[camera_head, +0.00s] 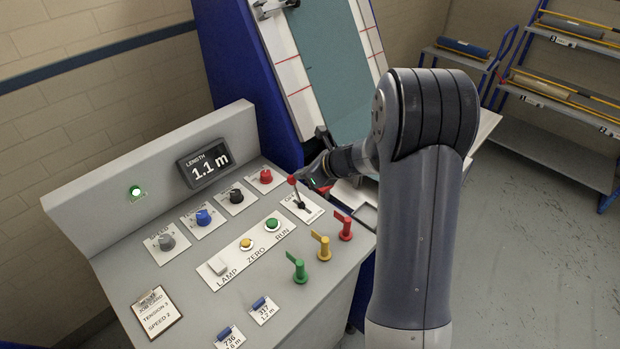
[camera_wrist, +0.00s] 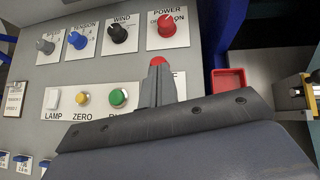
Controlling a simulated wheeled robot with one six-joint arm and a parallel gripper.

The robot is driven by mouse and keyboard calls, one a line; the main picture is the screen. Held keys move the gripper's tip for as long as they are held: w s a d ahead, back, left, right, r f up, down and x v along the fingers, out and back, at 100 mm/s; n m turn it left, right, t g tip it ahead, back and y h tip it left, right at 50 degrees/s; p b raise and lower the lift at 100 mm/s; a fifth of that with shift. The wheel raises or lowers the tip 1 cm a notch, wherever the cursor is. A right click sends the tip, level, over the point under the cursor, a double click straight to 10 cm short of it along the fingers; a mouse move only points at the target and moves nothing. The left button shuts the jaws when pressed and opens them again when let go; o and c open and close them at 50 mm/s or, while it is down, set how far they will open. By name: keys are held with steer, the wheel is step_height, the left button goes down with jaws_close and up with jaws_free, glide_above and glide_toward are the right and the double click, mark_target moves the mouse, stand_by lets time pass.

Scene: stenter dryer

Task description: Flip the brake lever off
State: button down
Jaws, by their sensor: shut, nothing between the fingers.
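The brake lever (camera_head: 297,193) is a thin lever with a red ball knob on a small white plate at the right of the grey console top. Its knob leans toward the back of the console. My gripper (camera_head: 316,178) is shut and empty, just right of the knob. In the wrist view, the red knob (camera_wrist: 157,61) shows just beyond the tips of my closed fingers (camera_wrist: 157,82). The fingers hide the lever's shaft and most of its plate there. I cannot tell whether they touch the knob.
Red (camera_head: 344,228), yellow and green handles stand in front. A red tray (camera_wrist: 229,79) lies right.

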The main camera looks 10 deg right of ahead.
steer(key=shift+w+a+f, duration=0.1)
steer(key=shift+w+a, duration=0.3)
steer(key=shift+w, duration=0.2)
stand_by(0.4)
step_height(320, 180, up, 10)
steer(key=d+p, duration=0.2)
steer(key=p, duration=0.4)
steer(key=shift+s, duration=0.25)
